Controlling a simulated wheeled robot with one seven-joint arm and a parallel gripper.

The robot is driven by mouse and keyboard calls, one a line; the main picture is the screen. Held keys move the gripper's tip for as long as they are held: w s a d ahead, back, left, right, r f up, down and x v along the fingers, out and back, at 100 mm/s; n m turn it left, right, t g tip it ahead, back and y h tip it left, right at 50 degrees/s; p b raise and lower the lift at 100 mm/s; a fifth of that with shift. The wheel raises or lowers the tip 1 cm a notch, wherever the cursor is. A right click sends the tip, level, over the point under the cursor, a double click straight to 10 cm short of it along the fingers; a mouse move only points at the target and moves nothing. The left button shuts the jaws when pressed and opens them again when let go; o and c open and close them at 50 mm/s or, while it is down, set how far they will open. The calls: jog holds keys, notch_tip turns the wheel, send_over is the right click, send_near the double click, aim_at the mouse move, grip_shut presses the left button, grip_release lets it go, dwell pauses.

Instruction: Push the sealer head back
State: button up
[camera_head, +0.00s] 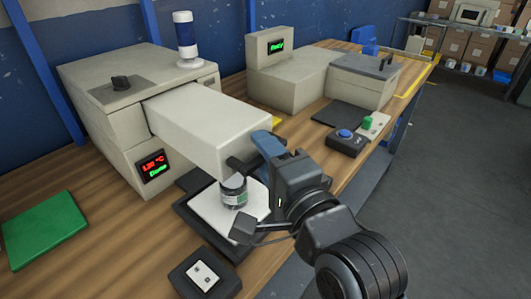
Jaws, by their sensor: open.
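The sealer head (210,128) is a long pale box that sticks out forward from the beige sealer machine (125,92). A blue part (268,143), perhaps its handle, shows at its front end, partly behind my gripper. My gripper (240,196) is in front of the head's front end, with its dark fingers spread apart and nothing seen between them. Whether a finger touches the head, I cannot tell. A small jar (234,192) with a dark top stands on the white plate (212,212) below the head, partly hidden by the gripper. The machine's display (153,166) shows red and green text.
A second machine (292,80) with a green-lit display stands behind at right, near a blue-button box (346,141). A lamp (184,38) stands on the sealer.

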aim_at(189, 113)
grip_shut()
dwell(0.4)
jog(key=w+a, duration=0.4)
jog(key=a, duration=0.1)
jog(key=w+a+b, duration=0.1)
jog(key=w+a, duration=0.2)
jog(key=a, duration=0.2)
jog(key=w+a, duration=0.4)
jog(key=a, duration=0.1)
jog(key=shift+w+f, duration=0.1)
jog(key=shift+w, duration=0.2)
jog(key=shift+w+a, duration=0.15)
grip_release()
jog(key=shift+r, duration=0.25)
